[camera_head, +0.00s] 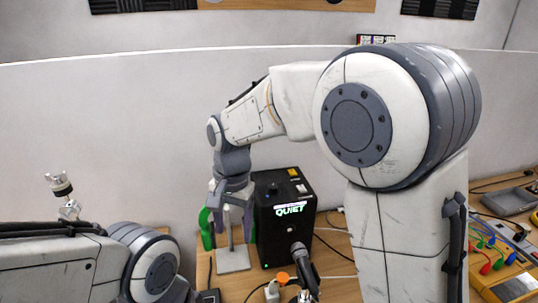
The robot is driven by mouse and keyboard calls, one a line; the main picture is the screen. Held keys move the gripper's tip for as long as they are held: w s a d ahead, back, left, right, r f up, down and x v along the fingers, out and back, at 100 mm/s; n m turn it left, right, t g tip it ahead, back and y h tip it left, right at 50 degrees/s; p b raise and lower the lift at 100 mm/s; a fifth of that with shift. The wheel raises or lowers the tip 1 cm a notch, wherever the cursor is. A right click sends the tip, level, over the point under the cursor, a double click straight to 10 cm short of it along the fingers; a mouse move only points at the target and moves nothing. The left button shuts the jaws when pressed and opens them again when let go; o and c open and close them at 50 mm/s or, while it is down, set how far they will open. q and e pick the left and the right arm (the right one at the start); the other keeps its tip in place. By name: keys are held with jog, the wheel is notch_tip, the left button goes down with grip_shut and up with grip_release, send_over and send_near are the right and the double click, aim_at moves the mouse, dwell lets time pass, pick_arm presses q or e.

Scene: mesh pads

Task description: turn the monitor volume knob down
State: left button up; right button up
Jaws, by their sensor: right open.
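The black monitor box (284,228) stands on the wooden desk, with a lit "QUIET" sign on its front. Small fittings show on its top; I cannot tell for sure which is the volume knob. My right arm reaches across from the right and bends down. My right gripper (232,202) is open, pointing down just left of the box, in front of or above a grey stand (234,259). I cannot tell whether it touches anything. My left arm shows at lower left, but its gripper is out of view.
A green curved thing (207,229) is at the stand's left. A dark microphone (302,262) stands in front of the box, near an orange-topped item (282,278). Coloured cables (492,258) lie on the right bench. A pale wall (120,125) is behind; some desk right of the box is clear.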

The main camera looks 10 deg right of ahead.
jog(key=w+d+r+m+p, duration=0.5)
jog(key=w+r+m+p, duration=0.15)
jog(key=w, duration=0.45)
jog(key=m+p, duration=0.5)
jog(key=m, duration=0.4)
send_over(273, 186)
jog(key=f, duration=0.1)
jog(key=shift+n+h, duration=0.25)
jog(key=shift+h, duration=0.05)
notch_tip(273, 186, down, 8)
jog(key=p, duration=0.4)
jog(key=shift+f, duration=0.8)
pick_arm(q)
notch_tip(273, 186, up, 19)
jog(key=shift+d+f, duration=0.15)
jog(key=shift+f, duration=0.1)
pick_arm(e)
grip_shut()
